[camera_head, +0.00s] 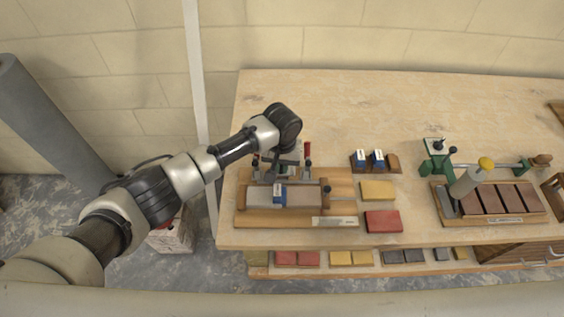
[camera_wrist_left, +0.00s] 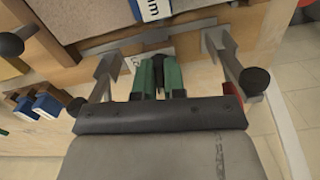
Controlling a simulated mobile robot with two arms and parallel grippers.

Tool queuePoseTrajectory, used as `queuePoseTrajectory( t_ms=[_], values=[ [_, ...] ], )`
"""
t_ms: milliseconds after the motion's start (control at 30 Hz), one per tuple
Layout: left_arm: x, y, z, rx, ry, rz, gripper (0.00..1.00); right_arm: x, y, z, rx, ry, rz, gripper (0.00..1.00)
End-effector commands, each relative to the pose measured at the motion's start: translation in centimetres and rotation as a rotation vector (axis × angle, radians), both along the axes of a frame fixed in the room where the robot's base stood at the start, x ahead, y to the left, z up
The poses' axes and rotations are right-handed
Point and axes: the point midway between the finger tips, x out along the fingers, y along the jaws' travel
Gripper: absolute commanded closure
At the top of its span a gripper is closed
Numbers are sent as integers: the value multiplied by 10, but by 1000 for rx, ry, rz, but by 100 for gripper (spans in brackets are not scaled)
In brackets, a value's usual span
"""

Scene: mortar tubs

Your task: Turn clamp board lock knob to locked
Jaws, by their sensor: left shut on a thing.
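The wooden clamp board (camera_head: 340,187) lies at the left end of the workbench, with a grey-brown slab (camera_head: 305,196) on it. A small blue-and-white block (camera_head: 280,196) sits on the slab; it also shows at the top of the wrist view (camera_wrist_left: 152,8). My left gripper (camera_wrist_left: 158,78) points down at the back of the board, between two metal clamp arms with black ball knobs (camera_wrist_left: 255,80). Its green-and-black fingers are shut on a small part that they mostly hide, apparently the lock knob. Whether it is locked cannot be seen. My right gripper is out of view.
A holder with blue-and-white blocks (camera_head: 370,162), a yellow block (camera_head: 377,190) and a red block (camera_head: 383,221) lie right of the board. A tray of brown tiles (camera_head: 500,199) and a green clamp (camera_head: 437,160) stand farther right. The bench's back middle (camera_head: 370,110) is clear.

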Motion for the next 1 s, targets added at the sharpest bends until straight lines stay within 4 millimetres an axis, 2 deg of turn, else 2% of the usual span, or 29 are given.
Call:
queuePoseTrajectory(
  t_ms=[400,1000],
  values=[
    [1,2,2,-1,1,-375,100,0,0,15,0,0,0,53],
    [3,3,1,-1,-2,-946,100,0,0,22,0,0,0,53]
  ],
)
